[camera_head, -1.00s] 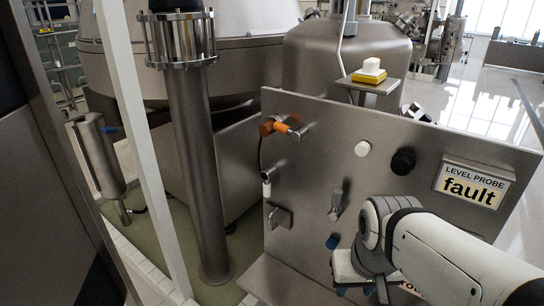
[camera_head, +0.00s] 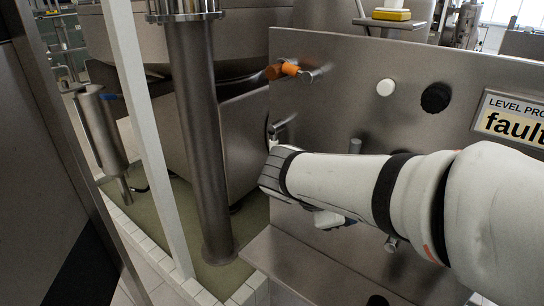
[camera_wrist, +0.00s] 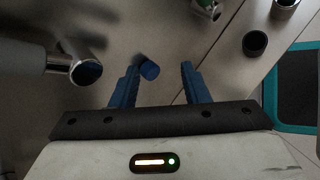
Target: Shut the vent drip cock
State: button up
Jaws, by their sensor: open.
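Which fitting is the vent drip cock, I cannot tell for sure. In the wrist view my gripper (camera_wrist: 161,66) is open, its two blue fingers spread. A small blue cap or knob (camera_wrist: 149,69) shows between the fingertips, close to the left finger; I cannot tell whether they touch. In the head view an orange-handled valve (camera_head: 285,71) is on the upper left of the steel panel (camera_head: 340,60). A metal fitting (camera_head: 285,126) sits below it. My arm hides the panel's middle and my fingertips.
A white knob (camera_head: 385,87) and a black knob (camera_head: 436,97) are on the panel, left of a "fault" sign (camera_head: 512,118). A thick steel column (camera_head: 200,140) and a white post (camera_head: 146,140) stand to the left. A yellow block (camera_head: 391,15) rests on a small shelf behind.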

jog(key=w+a+n+t+h+b, duration=0.1)
jog(key=w+a+n+t+b, duration=0.3)
jog(key=w+a+n+t, duration=0.25)
jog(key=n+t+b, duration=0.3)
jog(key=n+t, duration=0.1)
jog(key=n, duration=0.3)
send_near(271, 149)
jog(key=x, duration=0.2)
jog(key=shift+y, duration=0.4)
jog(key=x, duration=0.3)
jog(key=b+x, duration=0.1)
jog(key=x, duration=0.3)
jog(key=shift+w+d+r, duration=0.1)
jog(key=shift+w+d, duration=0.1)
jog(key=shift+d, duration=0.15)
grip_shut()
jog(key=shift+a, duration=0.1)
